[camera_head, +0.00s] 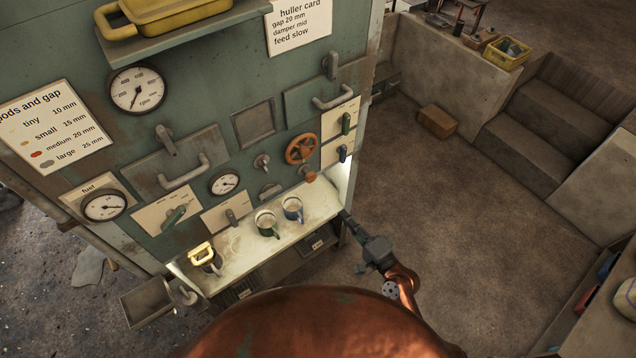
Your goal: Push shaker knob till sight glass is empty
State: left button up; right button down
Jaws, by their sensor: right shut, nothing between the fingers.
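A small orange-brown knob (308,174) sticks out of the green machine's front, below an orange handwheel (300,149). No label marks it as the shaker knob. A dark square pane (254,123) in a frame, left of the handwheel, looks like the sight glass; I cannot tell whether anything is behind it. My right gripper (345,214) is shut and empty. It points up and left, in front of the lit shelf's right end, below and right of the knob and apart from it. My left gripper is out of view.
Levers, handles and gauges project from the panel (215,100).

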jog(key=shift+s+a+r, duration=0.1)
jog(key=shift+a+r, duration=0.15)
jog(key=shift+r, duration=0.55)
jog(key=p, duration=0.3)
send_near(313, 179)
jog(key=x, duration=0.7)
jog(key=shift+s+r, duration=0.1)
